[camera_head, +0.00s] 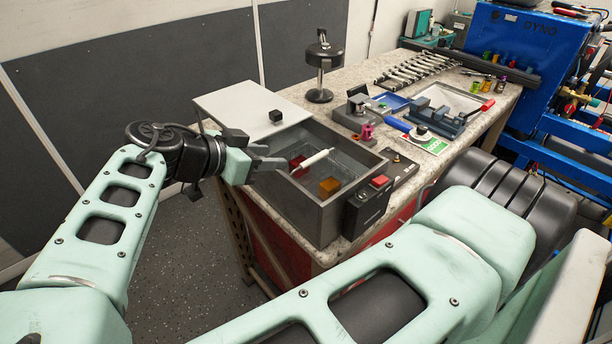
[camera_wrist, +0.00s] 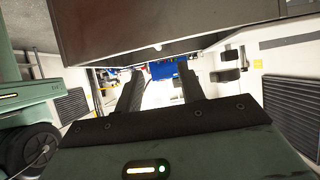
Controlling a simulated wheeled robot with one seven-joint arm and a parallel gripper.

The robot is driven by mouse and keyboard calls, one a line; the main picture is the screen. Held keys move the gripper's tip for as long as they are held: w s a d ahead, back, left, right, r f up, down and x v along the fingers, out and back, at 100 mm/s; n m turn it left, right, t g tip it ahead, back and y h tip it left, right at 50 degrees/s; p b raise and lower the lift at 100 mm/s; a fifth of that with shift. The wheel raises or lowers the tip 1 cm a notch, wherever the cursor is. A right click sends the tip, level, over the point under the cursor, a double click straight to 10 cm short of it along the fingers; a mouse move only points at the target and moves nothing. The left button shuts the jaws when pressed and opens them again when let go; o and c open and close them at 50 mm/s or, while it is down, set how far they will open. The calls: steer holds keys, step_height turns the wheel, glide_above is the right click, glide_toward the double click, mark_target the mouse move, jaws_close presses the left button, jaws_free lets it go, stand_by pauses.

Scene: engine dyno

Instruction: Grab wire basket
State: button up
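A grey open-topped tank (camera_head: 309,206) stands at the near left end of the bench. A white bar (camera_head: 313,160), which looks like the handle of the wire basket, lies across its inside; the basket's mesh is too dark to make out clearly. A red block (camera_head: 297,166) and an amber block (camera_head: 329,187) sit low in the tank. My gripper (camera_head: 277,160) is at the tank's left rim, left of the white bar and apart from it. In the wrist view my gripper (camera_wrist: 158,90) has its two fingers spread with nothing between them. A dark wall fills the upper wrist view.
A pale lid (camera_head: 240,105) with a black knob is behind the tank. A control box (camera_head: 368,203) is on its right side. A black stool-like stand (camera_head: 322,65), a vise (camera_head: 440,118) and several wrenches (camera_head: 415,68) occupy the bench further back.

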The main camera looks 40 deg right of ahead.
mark_target(312, 158)
steer(key=p+x, duration=0.3)
steer(key=x, duration=0.6)
steer(key=shift+s+d+r+p, duration=0.15)
steer(key=shift+d+p, duration=0.15)
steer(key=p+x, duration=0.2)
steer(key=x, duration=0.1)
steer(key=shift+s+d, duration=0.15)
steer(key=shift+d, duration=0.05)
steer(key=shift+d+f, duration=0.35)
steer(key=shift+f, duration=0.15)
jaws_close()
